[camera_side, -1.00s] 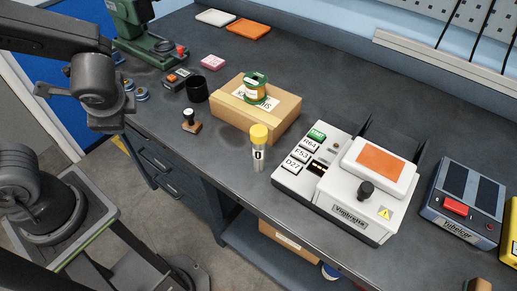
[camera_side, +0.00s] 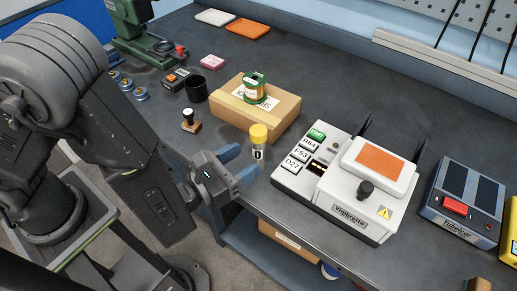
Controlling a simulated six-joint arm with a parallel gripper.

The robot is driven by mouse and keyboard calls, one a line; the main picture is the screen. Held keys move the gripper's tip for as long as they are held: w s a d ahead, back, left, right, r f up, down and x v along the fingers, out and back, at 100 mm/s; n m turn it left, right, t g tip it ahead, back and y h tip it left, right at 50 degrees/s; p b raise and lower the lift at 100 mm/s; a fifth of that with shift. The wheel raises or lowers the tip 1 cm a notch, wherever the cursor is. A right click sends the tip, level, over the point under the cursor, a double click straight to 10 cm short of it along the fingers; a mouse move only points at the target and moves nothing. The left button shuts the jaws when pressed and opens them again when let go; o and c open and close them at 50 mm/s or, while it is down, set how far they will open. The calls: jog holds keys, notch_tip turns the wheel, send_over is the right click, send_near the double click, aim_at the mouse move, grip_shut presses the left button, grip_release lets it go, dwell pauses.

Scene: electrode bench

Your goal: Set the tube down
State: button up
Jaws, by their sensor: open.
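The tube (camera_side: 259,149) stands upright on the dark bench, between the cardboard box and the white machine. It has a yellow cap and a dark mark on its clear body; its lower part is hidden behind a fingertip. My gripper (camera_side: 244,164) is open with two blue fingers, at the bench's front edge. Its fingers point right toward the tube, which appears at or just beyond their tips. I cannot tell whether a finger touches it.
A cardboard box (camera_side: 283,127) with a green spool (camera_side: 254,88) on top stands behind the tube. The white machine (camera_side: 362,203) with an orange panel stands to the right. A stamp (camera_side: 190,121) and black cup (camera_side: 197,89) are at the left.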

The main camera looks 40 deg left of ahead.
aim_at(265, 134)
jog(key=x, duration=0.6)
jog(key=shift+w, duration=0.35)
grip_shut()
jog(key=shift+r, duration=0.1)
jog(key=shift+r, duration=1.85)
jog(key=a+r, duration=0.7)
jog(key=a, duration=0.4)
jog(key=w+a+f+n+y, duration=0.1)
jog(key=w+a+n+y, duration=0.2)
jog(key=a+y, duration=0.3)
jog(key=w+a+f+n+y, duration=0.1)
jog(key=w+a+n+y, duration=0.2)
jog(key=a, duration=0.5)
jog(key=s+d+r+m+h, duration=0.1)
jog(key=s+d+m+h, duration=0.1)
jog(key=d, duration=0.4)
jog(key=s+d+r+m+h, duration=0.1)
jog(key=s+d+m+h, duration=0.2)
jog(key=d+h, duration=0.4)
jog(key=shift+s+d+m, duration=0.2)
jog(key=shift+s+m, duration=0.1)
jog(key=shift+m, duration=0.2)
